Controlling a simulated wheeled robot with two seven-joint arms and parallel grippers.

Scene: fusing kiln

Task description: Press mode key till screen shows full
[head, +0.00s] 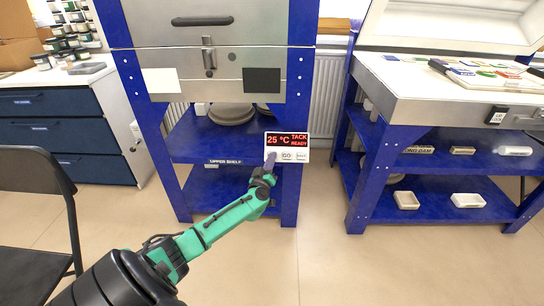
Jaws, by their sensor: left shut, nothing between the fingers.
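The kiln's controller (287,148) is a small white panel on the right front leg of the blue kiln stand. Its dark screen (286,140) reads "25 °C TACK READY" in red. Below the screen are a GO key (287,156) and another key (302,156) to its right, with lettering too small to read surely. My left gripper (270,160) is shut and empty, its tip at the panel's lower left corner. It covers whatever key is there. I cannot tell whether the tip touches the panel. My right gripper is not in view.
The closed kiln (215,62) stands above the controller on its blue stand (140,105). A second blue stand (420,140) with an open kiln is at right. A dark chair (40,200) stands at left, by dark blue drawers (60,130). The floor between the stands is clear.

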